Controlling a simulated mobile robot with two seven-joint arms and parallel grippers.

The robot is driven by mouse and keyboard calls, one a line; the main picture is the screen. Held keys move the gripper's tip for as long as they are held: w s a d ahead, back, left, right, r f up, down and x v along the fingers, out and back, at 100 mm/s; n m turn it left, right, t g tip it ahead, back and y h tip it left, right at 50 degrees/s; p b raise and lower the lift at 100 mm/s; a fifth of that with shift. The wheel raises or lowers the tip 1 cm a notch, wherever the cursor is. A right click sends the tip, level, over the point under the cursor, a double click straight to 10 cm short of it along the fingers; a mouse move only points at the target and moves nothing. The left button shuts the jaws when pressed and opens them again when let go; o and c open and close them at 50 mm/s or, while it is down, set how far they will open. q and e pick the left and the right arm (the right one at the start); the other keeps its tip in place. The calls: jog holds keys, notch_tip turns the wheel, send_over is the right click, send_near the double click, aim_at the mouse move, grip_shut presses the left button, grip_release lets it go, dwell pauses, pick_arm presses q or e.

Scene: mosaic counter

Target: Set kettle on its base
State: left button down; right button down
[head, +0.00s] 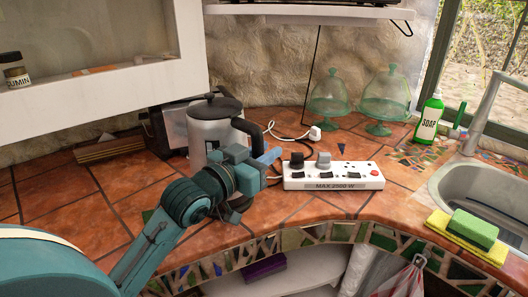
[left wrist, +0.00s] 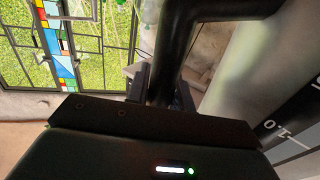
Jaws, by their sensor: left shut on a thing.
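The kettle (head: 208,132), a light grey jug with a black lid and black handle, stands upright at the left-middle of the counter. My left gripper (head: 262,158) is shut on the kettle's black handle, on the kettle's right side. In the left wrist view the black handle (left wrist: 176,55) passes between the fingers, and the pale kettle body (left wrist: 245,75) with level marks is at the right. My arm hides the kettle's lower part. My right gripper is out of view.
A white power strip (head: 333,184) with plugs lies right of the kettle. A dark metallic appliance (head: 172,130) stands close behind it at left. Green glass cake stands (head: 384,108), a soap bottle (head: 429,117) and the sink (head: 480,190) are further right. Tiles at front left are clear.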

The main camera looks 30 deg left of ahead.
pick_arm(q)
jog(key=shift+f+b, duration=0.35)
dwell(0.4)
jog(key=c, duration=1.5)
grip_release()
jog(key=s+a+p, duration=0.2)
jog(key=s+p, duration=0.2)
jog(key=s, duration=0.7)
jog(key=shift+f, duration=0.3)
